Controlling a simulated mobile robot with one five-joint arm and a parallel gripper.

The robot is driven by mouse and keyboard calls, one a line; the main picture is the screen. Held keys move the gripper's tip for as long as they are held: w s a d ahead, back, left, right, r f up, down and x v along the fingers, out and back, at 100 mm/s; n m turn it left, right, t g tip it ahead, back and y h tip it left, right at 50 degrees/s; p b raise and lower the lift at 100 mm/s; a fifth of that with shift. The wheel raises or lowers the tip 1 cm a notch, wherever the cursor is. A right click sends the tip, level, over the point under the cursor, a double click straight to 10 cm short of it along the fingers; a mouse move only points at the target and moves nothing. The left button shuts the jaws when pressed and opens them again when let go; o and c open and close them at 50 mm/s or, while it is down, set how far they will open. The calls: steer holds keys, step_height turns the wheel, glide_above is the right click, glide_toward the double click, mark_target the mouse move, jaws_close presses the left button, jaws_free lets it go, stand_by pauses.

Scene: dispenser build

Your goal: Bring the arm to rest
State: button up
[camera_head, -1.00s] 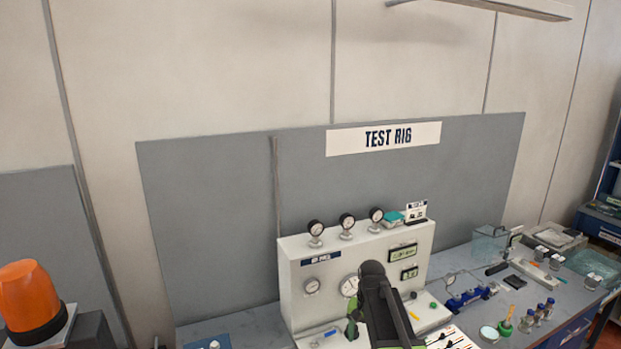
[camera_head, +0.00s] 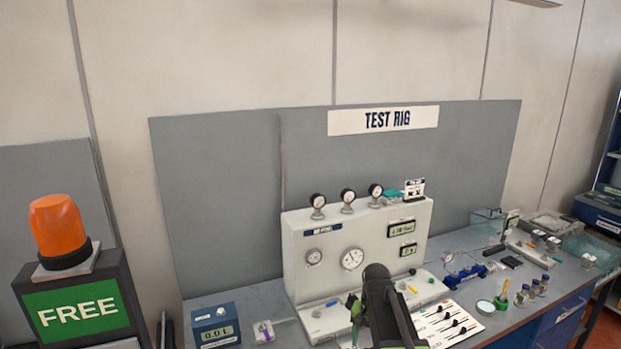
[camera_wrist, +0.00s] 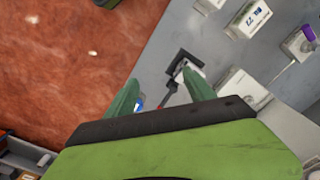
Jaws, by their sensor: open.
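My arm (camera_head: 382,305) is raised in front of the white test rig (camera_head: 375,245) in the head view and hides part of its lower front. My gripper (camera_wrist: 158,86) shows in the wrist view with its two green fingers spread apart and nothing held between them. Past the fingers, below, lie the edge of the grey bench (camera_wrist: 160,50) and the reddish floor (camera_wrist: 70,60). A small dark tool with a red part (camera_wrist: 172,92) shows on the bench beyond the fingers; I cannot tell how far below it lies.
An orange beacon (camera_head: 58,228) stands on a box with a green FREE sign (camera_head: 78,311) at left. A blue meter (camera_head: 215,325) sits on the bench left of the rig.

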steer(key=s+f+n+b, duration=0.4)
steer(key=s+f+b, duration=0.6)
steer(key=s+f, duration=0.1)
steer(key=shift+s+f+n+b, duration=0.2)
steer(key=shift+f+n+b, duration=0.1)
steer(key=shift+f, duration=0.45)
stand_by(3.4)
